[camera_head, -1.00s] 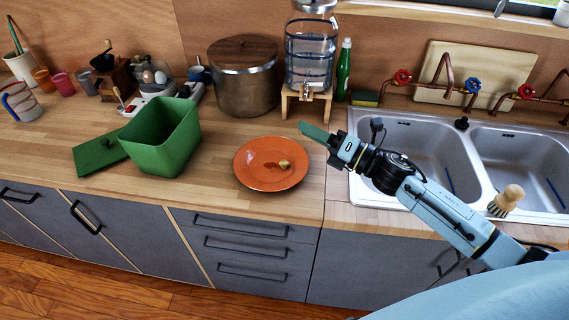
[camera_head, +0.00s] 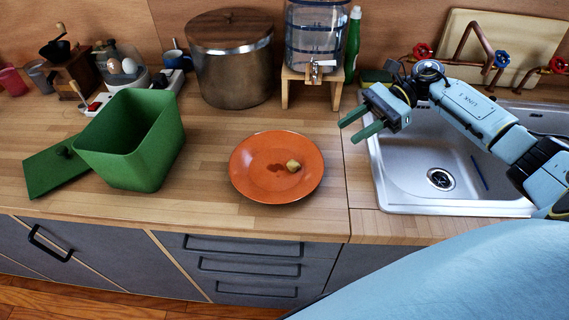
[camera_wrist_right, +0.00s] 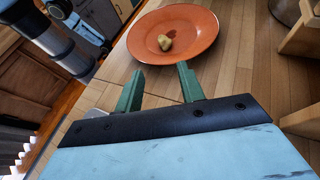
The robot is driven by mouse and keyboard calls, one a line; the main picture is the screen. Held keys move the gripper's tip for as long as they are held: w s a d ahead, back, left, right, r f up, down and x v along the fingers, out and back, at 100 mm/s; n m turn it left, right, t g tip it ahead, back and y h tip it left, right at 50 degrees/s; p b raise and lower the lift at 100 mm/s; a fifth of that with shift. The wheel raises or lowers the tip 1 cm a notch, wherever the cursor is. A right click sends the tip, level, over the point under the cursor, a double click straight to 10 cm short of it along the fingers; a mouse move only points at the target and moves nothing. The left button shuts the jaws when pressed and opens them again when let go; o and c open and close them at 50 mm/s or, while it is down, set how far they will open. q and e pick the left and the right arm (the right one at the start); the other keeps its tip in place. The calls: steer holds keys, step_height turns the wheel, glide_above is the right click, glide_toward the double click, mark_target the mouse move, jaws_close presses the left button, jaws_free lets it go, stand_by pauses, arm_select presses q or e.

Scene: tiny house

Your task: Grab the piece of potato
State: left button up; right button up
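The piece of potato (camera_head: 293,166) is a small yellowish-brown lump on the orange plate (camera_head: 250,190), right of the plate's middle, beside a reddish-brown smear. My right gripper (camera_head: 347,131) has green fingers spread apart with nothing between them. It is above the counter by the sink's left edge, up and right of the plate. In the right wrist view, the potato (camera_wrist_right: 165,42) and plate (camera_wrist_right: 205,22) lie beyond the open fingertips (camera_wrist_right: 160,74), apart from them. My left gripper is not in view.
A green bin (camera_head: 138,145) stands left of the plate, with its green lid (camera_head: 52,170) beside it. A large pot (camera_head: 232,75) and a water dispenser on a wooden stand (camera_head: 312,75) are behind. The sink (camera_head: 405,175) is right. Bare counter surrounds the plate.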

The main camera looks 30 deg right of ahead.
steer(key=shift+w+a+f, duration=0.25)
steer(key=shift+w+f, duration=0.35)
steer(key=shift+f, duration=0.1)
glide_toward(296, 162)
steer(key=shift+a+f+p, duration=0.15)
steer(key=shift+f+p, duration=0.15)
steer(key=shift+p, duration=0.15)
steer(key=shift+x, duration=1.15)
steer(key=shift+a+f, duration=0.2)
steer(key=x, duration=0.2)
steer(key=p+x, duration=0.1)
steer(key=x, duration=0.1)
steer(key=shift+w+a+r+p, duration=0.15)
steer(key=shift+r+p, duration=0.05)
steer(key=shift+p, duration=0.1)
steer(key=shift+a+f, duration=0.3)
steer(key=shift+a, duration=0.2)
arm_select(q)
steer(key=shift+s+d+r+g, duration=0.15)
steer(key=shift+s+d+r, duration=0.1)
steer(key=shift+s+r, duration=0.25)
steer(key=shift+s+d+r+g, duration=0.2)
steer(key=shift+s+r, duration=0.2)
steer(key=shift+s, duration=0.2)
arm_select(e)
steer(key=c, duration=0.7)
